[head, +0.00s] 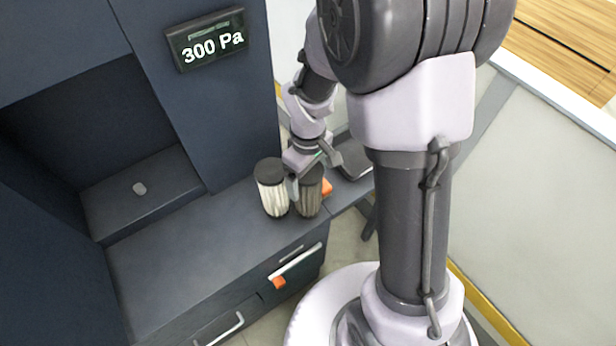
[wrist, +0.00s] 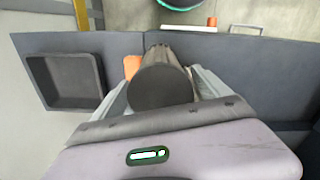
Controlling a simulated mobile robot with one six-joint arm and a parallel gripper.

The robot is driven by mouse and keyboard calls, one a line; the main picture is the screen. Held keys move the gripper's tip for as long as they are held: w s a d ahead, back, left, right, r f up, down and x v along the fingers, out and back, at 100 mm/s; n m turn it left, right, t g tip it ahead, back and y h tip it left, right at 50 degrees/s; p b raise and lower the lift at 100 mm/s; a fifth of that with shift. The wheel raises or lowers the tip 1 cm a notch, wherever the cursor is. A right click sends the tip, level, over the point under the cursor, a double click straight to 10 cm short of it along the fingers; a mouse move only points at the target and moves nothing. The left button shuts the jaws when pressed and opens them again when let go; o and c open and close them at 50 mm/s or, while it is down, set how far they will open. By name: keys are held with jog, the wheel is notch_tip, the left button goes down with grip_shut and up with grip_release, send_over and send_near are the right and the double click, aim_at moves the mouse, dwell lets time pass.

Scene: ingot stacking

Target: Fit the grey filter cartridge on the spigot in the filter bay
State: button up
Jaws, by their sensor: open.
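The grey filter cartridge (head: 309,195) stands upright on the dark counter, with pleated sides and a black cap. My gripper (head: 308,176) is over it with its jaws open. In the wrist view the cartridge's cap (wrist: 160,88) sits between the two spread fingers of my gripper (wrist: 163,85). A cream pleated cartridge (head: 272,195) with a black cap stands close on its left, one finger between them. The spigot (head: 139,188), a small grey stub, stands bare on the ledge of the filter bay (head: 110,205) at the left.
An orange object (head: 327,187) lies right beside the grey cartridge and shows in the wrist view (wrist: 131,67). A dark open tray (wrist: 65,82) is at the counter's end. The counter (head: 190,260) is clear towards the bay. A display (head: 207,40) reads 300 Pa.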

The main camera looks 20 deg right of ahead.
notch_tip(320, 180, up, 10)
jog(key=p, duration=0.4)
jog(key=shift+r, duration=0.25)
jog(key=s+a+r+m+t+y, duration=0.1)
jog(key=s+a+r+m+t, duration=0.1)
jog(key=s+r+m, duration=0.3)
jog(key=s+a+r+m+t+y, duration=0.1)
jog(key=s+a+r+m+t, duration=0.1)
jog(key=s+r+m, duration=0.3)
jog(key=s+r+t, duration=0.1)
jog(key=s+r, duration=0.3)
jog(key=r, duration=0.2)
jog(key=shift+s+a+r+m+t, duration=0.2)
jog(key=shift+s+a+m+t, duration=0.1)
jog(key=shift+t, duration=0.1)
jog(key=shift+w, duration=0.1)
